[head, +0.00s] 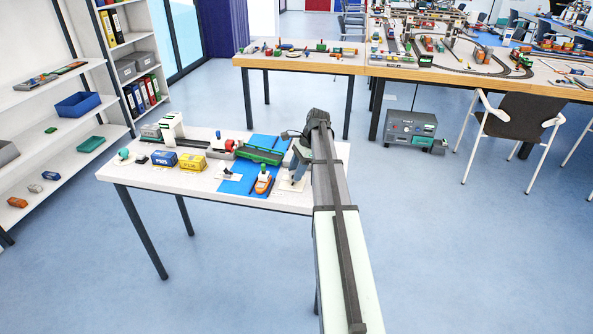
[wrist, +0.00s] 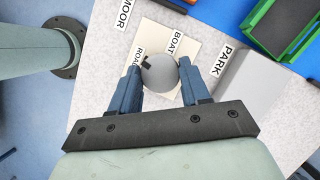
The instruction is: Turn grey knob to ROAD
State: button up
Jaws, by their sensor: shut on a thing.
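The round grey knob (wrist: 160,88) sits in the middle of the wrist view on a pale plate (wrist: 187,36). Its small black mark lies at its upper-left edge, on the side nearer the ROAD label (wrist: 138,58) than the BOAT label (wrist: 177,44). The ROAD label is partly covered. My gripper (wrist: 160,80) has one blue-grey finger on each side of the knob and is shut on it. In the head view my gripper (head: 300,154) is over the right end of the white table, and I cannot make out the knob there.
MOOR (wrist: 123,14) and PARK (wrist: 221,61) labels lie near the knob. A green wagon (head: 260,154) and an orange boat (head: 263,183) stand left of my gripper. Blue (head: 164,158) and yellow (head: 192,162) containers and a white crane (head: 172,127) stand farther left.

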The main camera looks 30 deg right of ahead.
jog(key=shift+n+g, duration=0.5)
jog(key=shift+n, duration=0.6)
jog(key=o, duration=1.1)
jog(key=shift+c, duration=0.2)
jog(key=shift+r, duration=0.1)
jog(key=v, duration=1.3)
jog(key=shift+d+r, duration=0.2)
jog(key=shift+r, duration=0.05)
jog(key=shift+w, duration=0.1)
